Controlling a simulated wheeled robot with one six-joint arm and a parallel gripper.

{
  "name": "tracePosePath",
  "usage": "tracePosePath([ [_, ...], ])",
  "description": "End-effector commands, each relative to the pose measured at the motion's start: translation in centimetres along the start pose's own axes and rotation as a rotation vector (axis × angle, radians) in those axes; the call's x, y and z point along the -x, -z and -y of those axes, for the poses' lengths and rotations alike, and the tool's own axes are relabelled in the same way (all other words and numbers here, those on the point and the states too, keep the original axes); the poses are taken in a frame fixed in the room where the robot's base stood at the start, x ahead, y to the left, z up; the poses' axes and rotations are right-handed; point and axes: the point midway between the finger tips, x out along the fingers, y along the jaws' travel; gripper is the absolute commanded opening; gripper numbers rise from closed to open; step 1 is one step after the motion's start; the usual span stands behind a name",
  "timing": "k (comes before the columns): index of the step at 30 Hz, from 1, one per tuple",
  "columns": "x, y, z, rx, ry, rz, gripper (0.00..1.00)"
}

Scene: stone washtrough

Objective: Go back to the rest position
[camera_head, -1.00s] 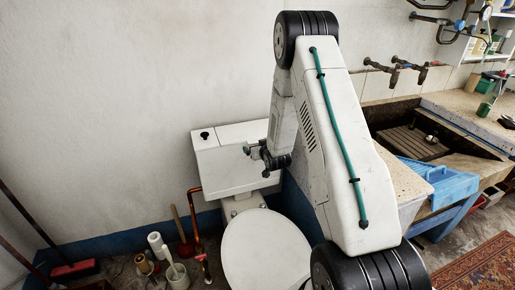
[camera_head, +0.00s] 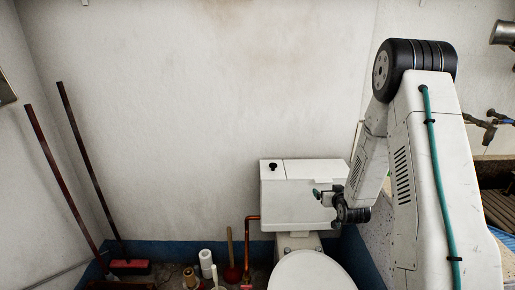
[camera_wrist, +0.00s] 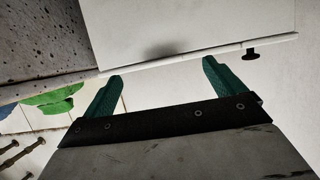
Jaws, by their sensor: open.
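My gripper (camera_head: 325,194) is at the end of my folded arm, in front of the right part of the white toilet cistern (camera_head: 292,207) in the head view. In the wrist view, my gripper (camera_wrist: 163,69) shows two green fingers spread wide apart with nothing between them. The cistern (camera_wrist: 190,25) fills the upper part of that view, with its dark knob (camera_wrist: 250,55) beyond the right finger. I cannot tell the exact gap between the fingers and the cistern.
The toilet lid (camera_head: 312,272) is below. A copper pipe (camera_head: 248,250), a plunger (camera_head: 231,272) and a white roll (camera_head: 206,263) stand left of it. Two long-handled tools (camera_head: 47,160) lean in the left corner. A stone trough (camera_head: 497,208) is at the right edge.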

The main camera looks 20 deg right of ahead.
Motion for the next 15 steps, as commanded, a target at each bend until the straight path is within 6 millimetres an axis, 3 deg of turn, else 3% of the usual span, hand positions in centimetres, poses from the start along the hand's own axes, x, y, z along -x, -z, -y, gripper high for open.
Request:
tracePosePath([
  [5, 0.0, -1.4, -0.1, 0.001, -0.003, 0.070, 0.95],
  [8, 0.7, -4.6, -0.2, -0.003, -0.013, 0.216, 0.95],
  [11, 2.6, -7.7, -0.4, -0.009, -0.028, 0.404, 0.95],
  [15, 6.8, -8.1, 0.3, -0.003, -0.038, 0.634, 0.95],
])
